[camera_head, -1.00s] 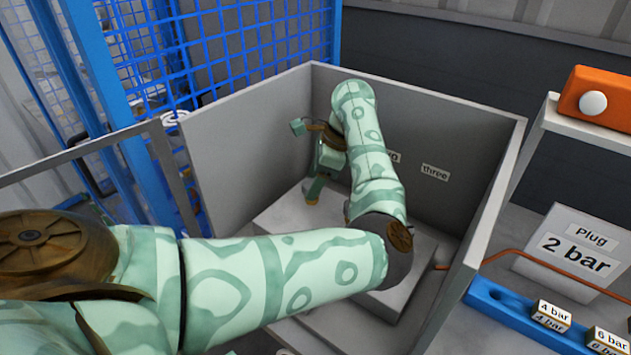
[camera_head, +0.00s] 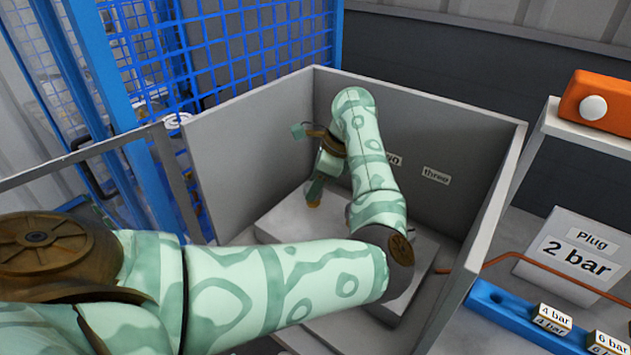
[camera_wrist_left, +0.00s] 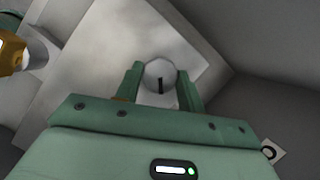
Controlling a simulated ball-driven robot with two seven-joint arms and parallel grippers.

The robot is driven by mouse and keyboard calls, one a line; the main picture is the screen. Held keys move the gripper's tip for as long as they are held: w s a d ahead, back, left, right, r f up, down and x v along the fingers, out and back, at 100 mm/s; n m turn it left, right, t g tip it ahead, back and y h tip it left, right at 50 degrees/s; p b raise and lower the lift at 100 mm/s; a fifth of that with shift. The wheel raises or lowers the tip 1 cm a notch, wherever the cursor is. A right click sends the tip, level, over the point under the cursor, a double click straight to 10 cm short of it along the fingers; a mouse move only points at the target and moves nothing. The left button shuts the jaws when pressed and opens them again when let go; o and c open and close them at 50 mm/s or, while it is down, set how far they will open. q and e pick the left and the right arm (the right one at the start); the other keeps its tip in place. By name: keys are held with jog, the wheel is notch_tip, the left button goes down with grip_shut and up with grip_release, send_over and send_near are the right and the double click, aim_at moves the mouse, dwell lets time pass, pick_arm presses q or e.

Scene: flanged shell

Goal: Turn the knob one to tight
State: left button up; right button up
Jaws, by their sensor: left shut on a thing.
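My left gripper (camera_wrist_left: 160,82) is shut on a round pale knob (camera_wrist_left: 159,70) with a dark mark on its face, in the left wrist view. The knob is on a light grey block (camera_wrist_left: 105,50). In the head view my left arm reaches into an open grey box, and the left gripper (camera_head: 314,195) points down at the block (camera_head: 275,222). The knob itself is hidden there. I cannot read which knob it is from its own surface. My right gripper does not show.
Grey box walls (camera_head: 250,130) stand close around the arm, with a "three" label (camera_head: 436,175) on the back wall. A "Plug 2 bar" sign (camera_head: 578,255), a blue rack (camera_head: 500,305) with labelled plugs and an orange box (camera_head: 597,98) are at right. A blue mesh fence (camera_head: 255,45) stands behind.

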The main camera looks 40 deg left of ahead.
pick_arm(q)
jog(key=m+t+p, duration=0.1)
jog(key=m, duration=0.3)
jog(key=shift+s+r+y+p, duration=0.1)
jog(key=shift+r+y+p, duration=0.05)
jog(key=shift+y+p, duration=0.25)
jog(key=shift+s+m+t+p, duration=0.1)
jog(key=shift+m+t+p, duration=1.05)
jog(key=shift+m, duration=1.15)
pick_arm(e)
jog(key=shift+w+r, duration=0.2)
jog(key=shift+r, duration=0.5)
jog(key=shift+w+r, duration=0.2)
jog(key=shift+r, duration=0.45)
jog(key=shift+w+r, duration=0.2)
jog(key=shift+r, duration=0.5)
pick_arm(q)
jog(key=o, duration=1)
jog(key=shift+c, duration=0.2)
jog(key=p+v, duration=0.6)
jog(key=v, duration=1)
jog(key=shift+d, duration=0.15)
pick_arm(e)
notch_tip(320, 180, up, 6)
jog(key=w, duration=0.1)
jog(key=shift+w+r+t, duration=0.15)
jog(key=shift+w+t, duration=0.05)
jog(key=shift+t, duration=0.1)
